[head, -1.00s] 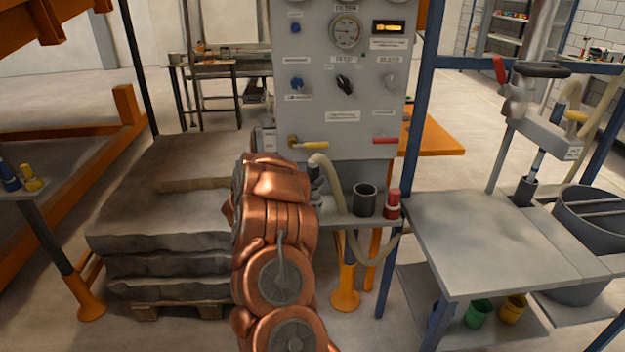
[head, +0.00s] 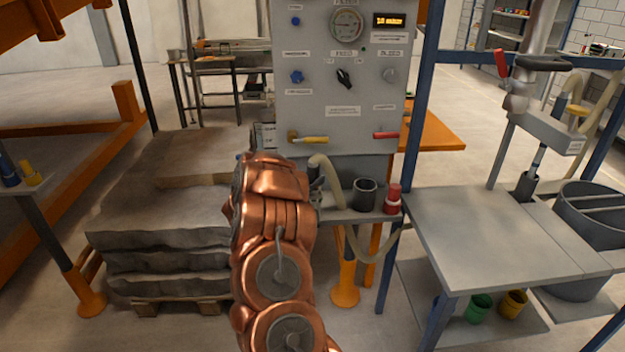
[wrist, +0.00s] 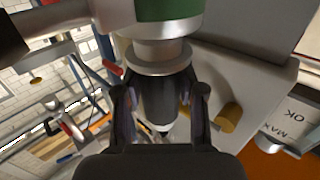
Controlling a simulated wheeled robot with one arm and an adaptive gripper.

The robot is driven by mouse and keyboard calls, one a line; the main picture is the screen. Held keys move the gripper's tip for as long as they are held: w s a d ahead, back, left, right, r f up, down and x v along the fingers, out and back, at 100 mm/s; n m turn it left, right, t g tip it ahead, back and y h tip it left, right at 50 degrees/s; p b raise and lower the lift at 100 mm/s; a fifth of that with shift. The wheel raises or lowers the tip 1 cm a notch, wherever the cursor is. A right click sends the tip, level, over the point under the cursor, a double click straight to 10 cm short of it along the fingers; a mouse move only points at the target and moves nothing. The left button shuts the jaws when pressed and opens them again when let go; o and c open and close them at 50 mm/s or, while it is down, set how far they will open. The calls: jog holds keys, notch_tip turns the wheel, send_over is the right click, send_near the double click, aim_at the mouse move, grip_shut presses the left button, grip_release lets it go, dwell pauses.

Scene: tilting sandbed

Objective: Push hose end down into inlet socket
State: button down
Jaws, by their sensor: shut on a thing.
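My gripper (wrist: 160,108) is shut on the dark cylindrical hose end (wrist: 158,98), with one finger on each side of it. A pale flanged collar with a green band sits above the hose end in the wrist view. In the head view the beige hose (head: 334,185) arches over beside my copper arm, then loops down under the shelf. My arm hides most of the gripper there. I cannot make out the inlet socket for certain, nor whether the hose end touches it.
A grey control panel (head: 342,95) with a gauge, knobs and a yellow-handled valve (head: 308,139) stands behind. A dark open cup (head: 364,195) and a red fitting (head: 393,198) stand on the shelf to the right. A bare grey table (head: 500,235) lies further right.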

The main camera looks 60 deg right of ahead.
jog(key=shift+f+b, duration=0.35)
jog(key=shift+f, duration=0.45)
jog(key=c, duration=0.6)
grip_release()
jog(key=a, duration=1.2)
jog(key=shift+w, duration=0.4)
